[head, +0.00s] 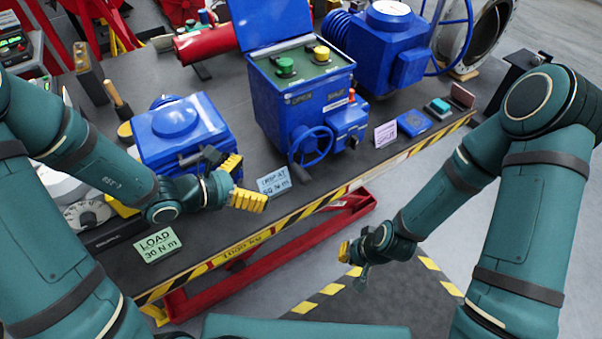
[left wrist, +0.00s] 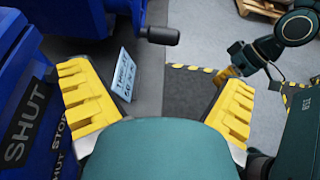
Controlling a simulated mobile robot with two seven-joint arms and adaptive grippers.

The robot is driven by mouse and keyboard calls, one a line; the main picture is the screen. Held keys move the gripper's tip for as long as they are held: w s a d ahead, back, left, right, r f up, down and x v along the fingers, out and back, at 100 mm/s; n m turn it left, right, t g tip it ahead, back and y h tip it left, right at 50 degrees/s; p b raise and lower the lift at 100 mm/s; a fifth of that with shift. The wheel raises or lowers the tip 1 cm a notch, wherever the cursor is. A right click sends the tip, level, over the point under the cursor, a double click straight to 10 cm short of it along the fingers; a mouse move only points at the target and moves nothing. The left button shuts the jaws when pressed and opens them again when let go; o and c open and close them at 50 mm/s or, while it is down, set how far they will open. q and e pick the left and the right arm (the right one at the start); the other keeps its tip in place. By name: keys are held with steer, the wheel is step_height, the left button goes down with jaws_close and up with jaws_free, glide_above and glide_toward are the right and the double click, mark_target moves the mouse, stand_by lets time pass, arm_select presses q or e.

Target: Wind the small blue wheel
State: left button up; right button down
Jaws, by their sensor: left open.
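The small blue wheel (head: 313,146) stands upright on the front of the blue control box (head: 290,100), with a dark handle (head: 300,174) at its lower left. My left gripper (head: 245,182) is open and empty, left of the wheel and apart from it, near the table's front edge. In the left wrist view its yellow fingers stand wide apart (left wrist: 157,95). A dark cylindrical end (left wrist: 158,35), apparently the wheel's handle, shows beyond them; the wheel's rim is not clear there. My right gripper (head: 355,252) hangs over the floor, its finger gap unclear.
A light-blue "TRIP AT" card (head: 274,182) stands between my left gripper and the wheel. A blue actuator (head: 185,130) is close behind my left gripper. A green "LOAD 30 N m" card (head: 158,245) is nearer. A larger blue wheel (head: 468,40) is at the back right.

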mark_target(297, 172)
arm_select(q)
steer(key=b+x, duration=0.1)
steer(key=x, duration=1.2)
steer(key=shift+f, duration=0.1)
steer(key=shift+c, duration=0.3)
steer(key=c, duration=1)
